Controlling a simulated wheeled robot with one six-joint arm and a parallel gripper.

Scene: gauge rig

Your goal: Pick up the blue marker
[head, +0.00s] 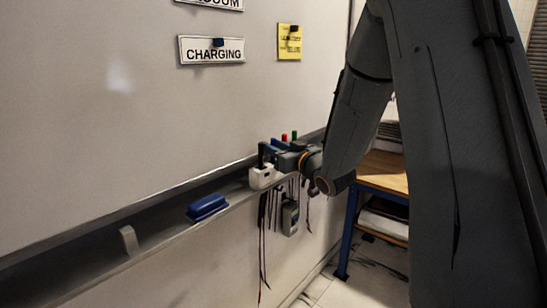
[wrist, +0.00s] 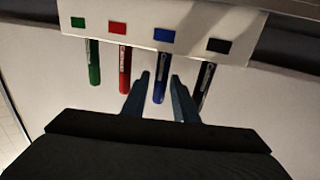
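The blue marker (wrist: 159,80) sticks out of a white holder (wrist: 189,29) below its blue square label in the wrist view. My gripper (wrist: 161,76) is open, with one finger on each side of the blue marker and a visible gap to each. The head view shows my gripper (head: 272,152) at the white holder (head: 262,179) on the whiteboard ledge; the arm and gripper hide much of the holder, and I cannot clearly pick out the blue marker there.
A black marker (wrist: 206,79) is close beside my right finger. A red marker (wrist: 125,70) and a green marker (wrist: 93,63) are to the left. A blue eraser (head: 207,207) lies on the ledge. Cables and a grey device (head: 289,217) hang below. A wooden-topped table (head: 384,172) stands right.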

